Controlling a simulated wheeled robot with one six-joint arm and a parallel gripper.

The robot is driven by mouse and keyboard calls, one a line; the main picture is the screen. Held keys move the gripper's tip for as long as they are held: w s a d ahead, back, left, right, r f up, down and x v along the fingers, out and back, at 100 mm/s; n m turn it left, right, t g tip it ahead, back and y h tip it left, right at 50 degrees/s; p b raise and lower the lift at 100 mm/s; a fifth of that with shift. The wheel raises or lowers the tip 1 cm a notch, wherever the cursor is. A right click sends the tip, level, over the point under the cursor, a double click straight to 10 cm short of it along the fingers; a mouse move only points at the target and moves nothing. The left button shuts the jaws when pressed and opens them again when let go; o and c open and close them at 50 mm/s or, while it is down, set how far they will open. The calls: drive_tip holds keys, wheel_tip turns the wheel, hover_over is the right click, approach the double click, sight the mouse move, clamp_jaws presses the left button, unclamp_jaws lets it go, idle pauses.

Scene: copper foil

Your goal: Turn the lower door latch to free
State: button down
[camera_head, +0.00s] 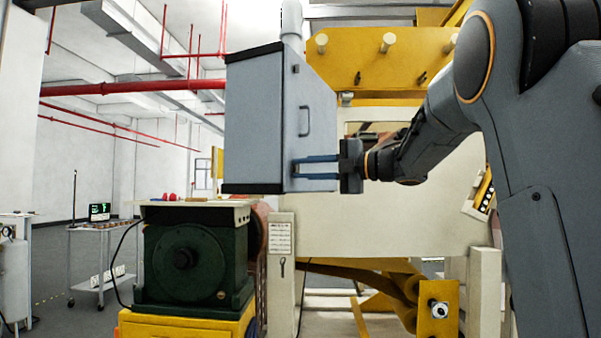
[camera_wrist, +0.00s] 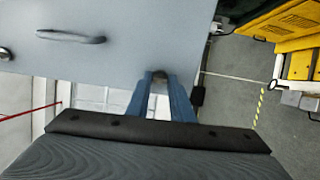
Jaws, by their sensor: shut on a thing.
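The grey cabinet (camera_head: 252,125) has a door (camera_head: 315,100) on its right side. The lower door latch (camera_wrist: 160,75) is a small dark knob near the door's edge in the wrist view. My gripper (camera_head: 297,168) reaches the lower part of the door from the right, and its two blue fingers also show in the wrist view (camera_wrist: 161,82). The fingers are shut on the latch, one on each side of it. They cover most of the latch, so its turn angle cannot be told. The upper latch (camera_head: 295,68) is near the door's top, also in the wrist view (camera_wrist: 5,53).
A curved door handle (camera_head: 303,121) sits between the latches, above my gripper. A green motor (camera_head: 192,262) on a yellow base stands below the cabinet. A yellow and white machine (camera_head: 400,215) stands behind my arm. Open floor lies at the left, beside a trolley (camera_head: 100,230).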

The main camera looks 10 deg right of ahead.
drive_tip(key=shift+d+r, duration=0.1)
drive_tip(key=shift+r, duration=0.05)
drive_tip(key=c, duration=1.6)
unclamp_jaws()
drive_tip(key=shift+d, duration=0.1)
drive_tip(key=shift+o, duration=0.2)
drive_tip(key=b+v, duration=0.1)
drive_tip(key=v, duration=0.6)
drive_tip(key=shift+s+d, duration=0.2)
drive_tip(key=shift+d, duration=0.05)
